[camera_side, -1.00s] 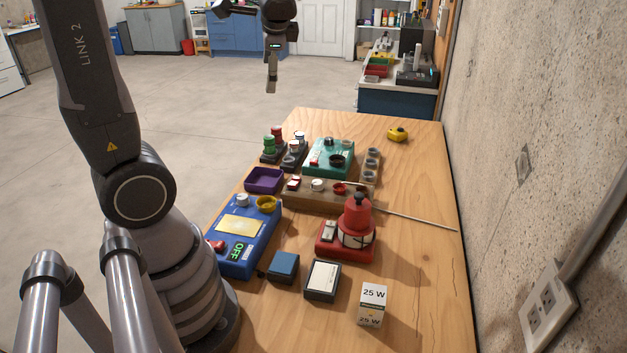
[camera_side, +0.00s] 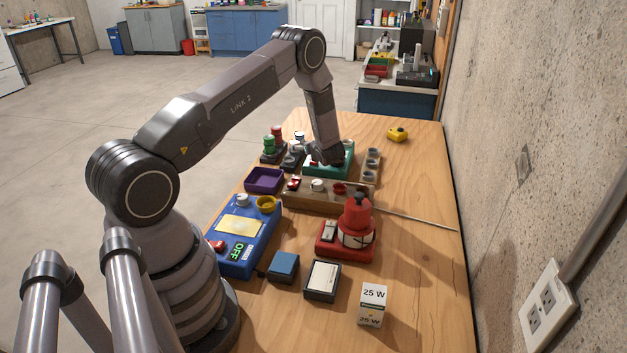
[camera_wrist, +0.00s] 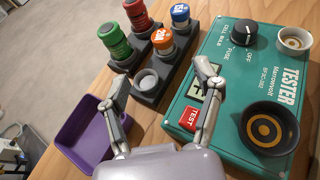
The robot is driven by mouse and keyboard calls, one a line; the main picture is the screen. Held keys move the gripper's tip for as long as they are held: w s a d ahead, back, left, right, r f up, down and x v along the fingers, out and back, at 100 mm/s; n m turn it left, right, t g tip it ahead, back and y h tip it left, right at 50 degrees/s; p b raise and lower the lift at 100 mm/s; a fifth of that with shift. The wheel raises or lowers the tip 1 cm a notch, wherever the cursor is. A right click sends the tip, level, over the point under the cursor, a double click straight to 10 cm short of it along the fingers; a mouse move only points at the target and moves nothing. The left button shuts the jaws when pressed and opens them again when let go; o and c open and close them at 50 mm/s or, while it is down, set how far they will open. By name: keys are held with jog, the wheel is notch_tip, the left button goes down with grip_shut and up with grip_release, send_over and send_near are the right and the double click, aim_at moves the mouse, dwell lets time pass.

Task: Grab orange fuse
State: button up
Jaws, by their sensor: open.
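The orange fuse (camera_wrist: 162,41) stands upright in a dark rack (camera_wrist: 175,55) in the wrist view, with a silvery lower body under its orange cap. A grey empty socket (camera_wrist: 146,82) is just in front of it. My gripper (camera_wrist: 163,78) is open and empty, its two fingers apart. The fuse lies beyond the fingertips, in the gap between them as seen by the wrist camera. In the side view my arm's end hangs over the green tester, and the fingers are hard to make out.
A green fuse (camera_wrist: 112,41) and a red fuse (camera_wrist: 138,16) stand left of the orange one, and a blue fuse (camera_wrist: 180,15) behind it. The green tester (camera_wrist: 232,90) is close on the right. A purple bin (camera_wrist: 82,138) lies at lower left.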

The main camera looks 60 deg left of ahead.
aim_at(294, 142)
jog(key=x, duration=0.7)
jog(key=shift+f+x, duration=0.15)
jog(key=shift+x, duration=1.2)
jog(key=shift+f+x, duration=0.15)
jog(key=shift+x, duration=1.25)
jog(key=shift+d, duration=0.15)
jog(key=shift+c, duration=0.3)
jog(key=c, duration=1)
